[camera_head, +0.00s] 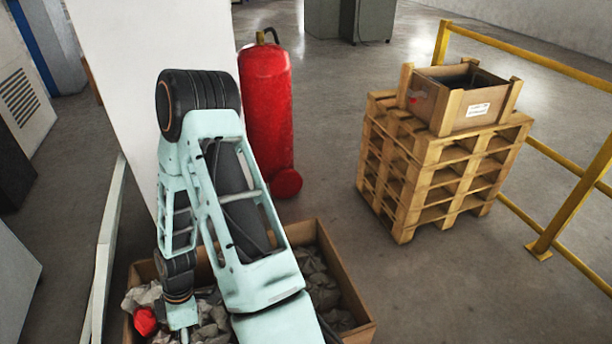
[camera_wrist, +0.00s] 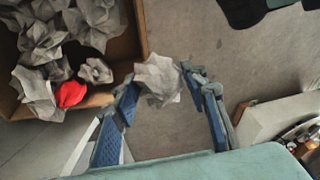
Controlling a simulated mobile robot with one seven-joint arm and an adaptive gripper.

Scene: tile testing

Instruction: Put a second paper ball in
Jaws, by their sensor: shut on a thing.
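In the wrist view my gripper (camera_wrist: 165,84) is shut on a crumpled grey-white paper ball (camera_wrist: 158,78), held between its blue-padded fingers. The ball appears beside the cardboard box (camera_wrist: 128,38), over bare floor in that view. In the head view the box (camera_head: 352,290) stands at the bottom, with several crumpled paper balls (camera_head: 318,285) inside. The same view shows my arm across the box, hiding much of it; my fingers and the held ball cannot be made out there.
A red object (camera_head: 145,321) lies among the papers, also seen in the wrist view (camera_wrist: 70,94). A wooden crate (camera_head: 478,107) with a label sits on stacked pallets (camera_head: 440,170) at right. A red extinguisher (camera_head: 267,120) stands behind my arm. Yellow rails (camera_head: 575,205) edge the right side.

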